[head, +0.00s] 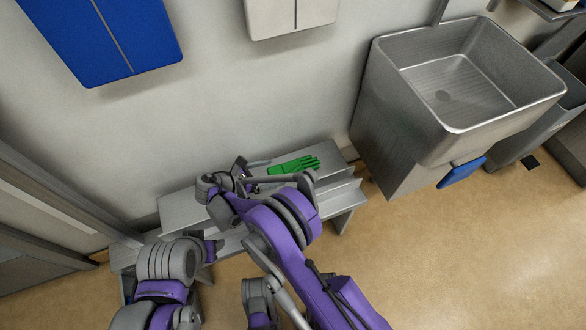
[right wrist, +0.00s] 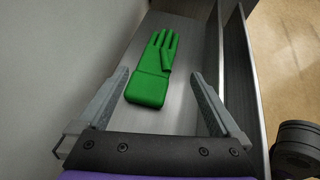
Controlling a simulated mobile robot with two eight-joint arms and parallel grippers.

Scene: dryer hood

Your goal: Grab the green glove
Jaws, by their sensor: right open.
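The green glove (head: 293,165) lies flat on the upper step of a grey metal bench (head: 180,210) against the wall. In the right wrist view the glove (right wrist: 153,72) has its cuff toward me and its fingers pointing away. My right gripper (right wrist: 152,90) is open, with one finger on each side of the glove's cuff end and nothing between them held. In the head view my right gripper (head: 247,172) is beside the glove's left end, partly hidden by my arm. My left arm shows at the lower left, and its fingers cannot be made out.
A large metal sink (head: 385,110) stands to the right of the bench. A lower step (right wrist: 232,60) runs along the bench's right side in the right wrist view. The wall is close on the left there. Blue (head: 100,40) and white (head: 290,14) wall boxes hang above.

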